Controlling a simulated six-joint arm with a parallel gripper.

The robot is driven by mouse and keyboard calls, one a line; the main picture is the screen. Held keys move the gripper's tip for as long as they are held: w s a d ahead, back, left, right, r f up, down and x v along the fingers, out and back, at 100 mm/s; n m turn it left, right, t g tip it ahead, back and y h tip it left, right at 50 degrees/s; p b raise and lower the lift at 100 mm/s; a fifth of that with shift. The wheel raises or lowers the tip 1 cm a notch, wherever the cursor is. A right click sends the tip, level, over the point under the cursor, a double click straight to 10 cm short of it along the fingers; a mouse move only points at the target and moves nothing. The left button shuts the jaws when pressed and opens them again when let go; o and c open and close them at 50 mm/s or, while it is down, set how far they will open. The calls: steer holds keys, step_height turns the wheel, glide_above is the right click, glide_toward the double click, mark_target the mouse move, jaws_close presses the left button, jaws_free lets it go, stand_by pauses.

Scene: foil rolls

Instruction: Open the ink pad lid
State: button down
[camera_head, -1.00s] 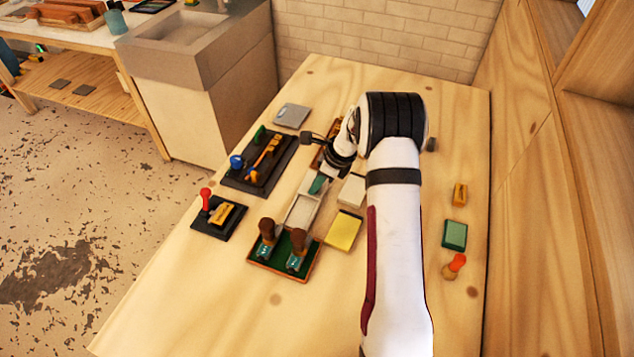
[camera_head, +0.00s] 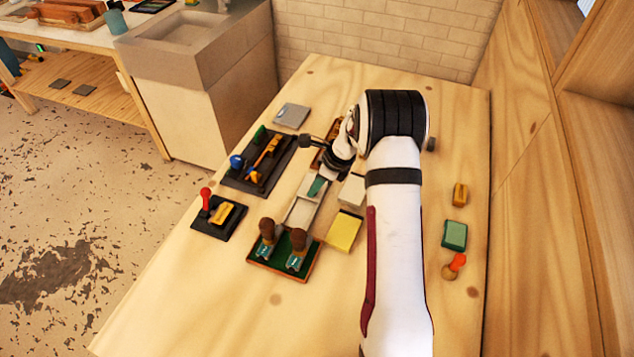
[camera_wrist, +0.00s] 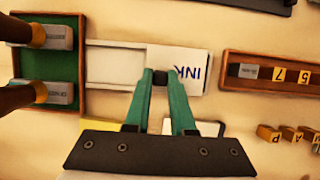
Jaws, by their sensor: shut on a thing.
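The ink pad (camera_head: 300,213) is a long pale tray on the table. In the wrist view its left part (camera_wrist: 113,66) is an uncovered shallow recess. A white lid marked INK (camera_wrist: 192,62) lies over its right part. My gripper (camera_wrist: 160,79), with green fingers, is shut on a small dark knob (camera_wrist: 160,77) at the lid's left side. In the head view my gripper (camera_head: 317,187) is low over the far part of the tray, and my wrist hides some of the lid there.
A green-lined tray with two brown-handled stamps (camera_head: 284,254) stands at the near end. A yellow pad (camera_head: 344,232) and a white pad (camera_head: 352,190) lie to the right. A dark tray of tools (camera_head: 258,163) is to the left. A wooden rack with number tiles (camera_wrist: 275,75) is beyond the lid.

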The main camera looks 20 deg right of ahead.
steer(key=s+a, duration=0.5)
steer(key=shift+s+a, duration=0.3)
steer(key=shift+a, duration=0.05)
steer(key=c, duration=0.8)
jaws_free()
steer(key=shift+o, duration=0.2)
steer(key=v, duration=1.6)
steer(key=s+a+r+n+g, duration=0.2)
steer(key=s+a+r+n, duration=0.3)
steer(key=s+a+n, duration=0.75)
steer(key=s+a+n+g+h, duration=0.1)
steer(key=s+a+n, duration=0.1)
steer(key=s+n, duration=0.7)
steer(key=s, duration=0.3)
steer(key=shift+s+f, duration=0.25)
steer(key=shift+s, duration=0.05)
